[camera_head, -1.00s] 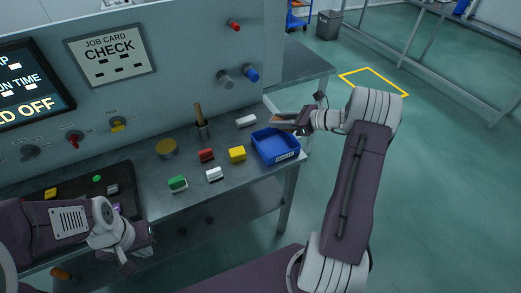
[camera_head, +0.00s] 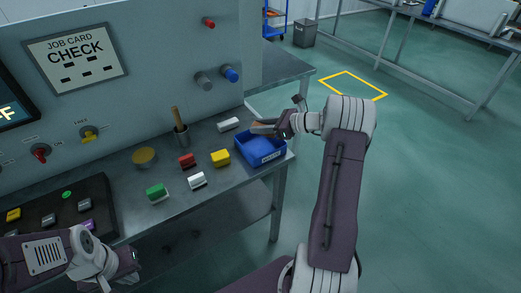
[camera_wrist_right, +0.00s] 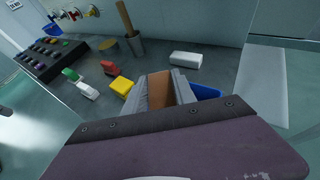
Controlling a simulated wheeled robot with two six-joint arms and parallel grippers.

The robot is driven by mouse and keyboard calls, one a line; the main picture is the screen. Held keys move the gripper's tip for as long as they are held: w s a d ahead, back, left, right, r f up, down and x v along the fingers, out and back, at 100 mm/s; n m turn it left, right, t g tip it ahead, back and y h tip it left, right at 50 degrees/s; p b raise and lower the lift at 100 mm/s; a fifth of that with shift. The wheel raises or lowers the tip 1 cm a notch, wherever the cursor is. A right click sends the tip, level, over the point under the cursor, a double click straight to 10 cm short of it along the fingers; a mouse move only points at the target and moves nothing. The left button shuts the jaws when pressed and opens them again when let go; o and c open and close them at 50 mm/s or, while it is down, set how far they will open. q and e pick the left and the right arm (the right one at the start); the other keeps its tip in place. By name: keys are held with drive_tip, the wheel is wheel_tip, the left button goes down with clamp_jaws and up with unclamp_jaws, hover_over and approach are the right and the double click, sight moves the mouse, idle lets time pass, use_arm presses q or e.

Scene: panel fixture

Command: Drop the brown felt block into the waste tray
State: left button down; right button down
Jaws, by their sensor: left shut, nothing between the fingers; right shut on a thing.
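The brown felt block (camera_wrist_right: 159,88) is between the fingers of my right gripper (camera_wrist_right: 166,88), which is shut on it. In the head view the right gripper (camera_head: 272,126) holds the block (camera_head: 261,125) above the far side of the blue waste tray (camera_head: 247,154). The tray also shows in the right wrist view (camera_wrist_right: 207,92), mostly hidden behind the gripper. The visible tray floor looks empty. My left gripper (camera_head: 131,281) is shut and empty at the lower left, in front of the bench.
The upright panel (camera_head: 150,80) bounds the back.

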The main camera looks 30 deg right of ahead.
drive_tip(key=shift+r, duration=0.1)
drive_tip(key=c, duration=0.9)
unclamp_jaws()
drive_tip(key=v, duration=0.9)
drive_tip(key=shift+p, duration=0.35)
